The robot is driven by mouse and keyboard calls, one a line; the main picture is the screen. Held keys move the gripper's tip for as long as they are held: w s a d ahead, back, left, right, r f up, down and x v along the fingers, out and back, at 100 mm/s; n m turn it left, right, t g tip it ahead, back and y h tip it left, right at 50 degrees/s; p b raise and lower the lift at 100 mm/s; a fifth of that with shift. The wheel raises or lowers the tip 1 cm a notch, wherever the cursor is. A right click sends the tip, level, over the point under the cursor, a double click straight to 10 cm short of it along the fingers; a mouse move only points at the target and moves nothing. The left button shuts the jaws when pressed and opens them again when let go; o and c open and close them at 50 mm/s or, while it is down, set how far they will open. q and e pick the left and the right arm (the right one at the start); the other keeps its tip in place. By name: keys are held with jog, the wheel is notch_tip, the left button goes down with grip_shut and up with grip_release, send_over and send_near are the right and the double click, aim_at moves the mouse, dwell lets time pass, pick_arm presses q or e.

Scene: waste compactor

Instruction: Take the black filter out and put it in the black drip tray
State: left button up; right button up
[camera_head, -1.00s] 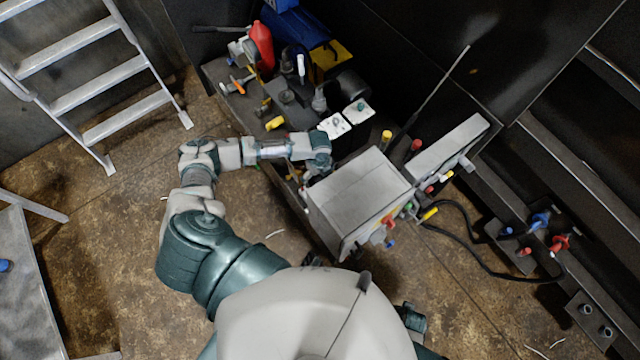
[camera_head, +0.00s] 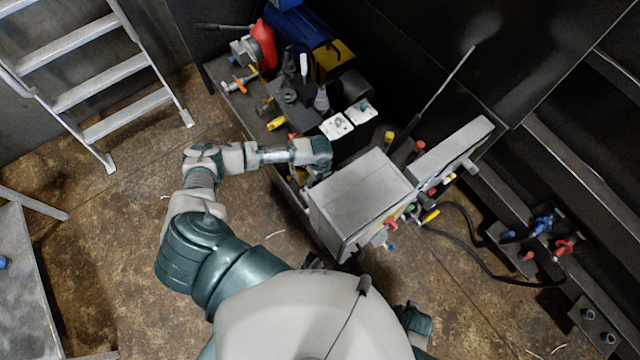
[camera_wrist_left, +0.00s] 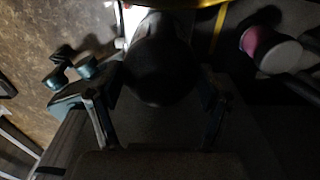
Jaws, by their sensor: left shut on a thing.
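The black filter (camera_wrist_left: 158,72) shows in the left wrist view as a dark, rounded body between the two fingers. My left gripper (camera_wrist_left: 160,112) is shut on it. In the head view my left arm reaches in from the left, and its wrist is over the bench beside the grey box. The fingers and the filter are mostly hidden there under the wrist and beside the box. I cannot make out the black drip tray for certain in either view. My right gripper is not in view.
The grey box (camera_head: 362,194) stands close right of my left wrist. The bench (camera_head: 232,92) behind carries a red container (camera_head: 264,45), white-topped blocks (camera_head: 337,126) and small parts. A ladder (camera_head: 98,80) stands at the left. Brown floor (camera_head: 120,235) is open left of the bench.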

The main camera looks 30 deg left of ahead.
pick_arm(q)
jog(key=c, duration=0.4)
jog(key=shift+o, duration=0.2)
jog(key=shift+w+r+n+p, duration=0.1)
jog(key=shift+r+n+p, duration=0.1)
jog(key=shift+n+p, duration=1.55)
jog(key=shift+n, duration=0.05)
jog(key=shift+n+p, duration=0.4)
jog(key=shift+n, duration=0.2)
jog(key=shift+f, duration=0.15)
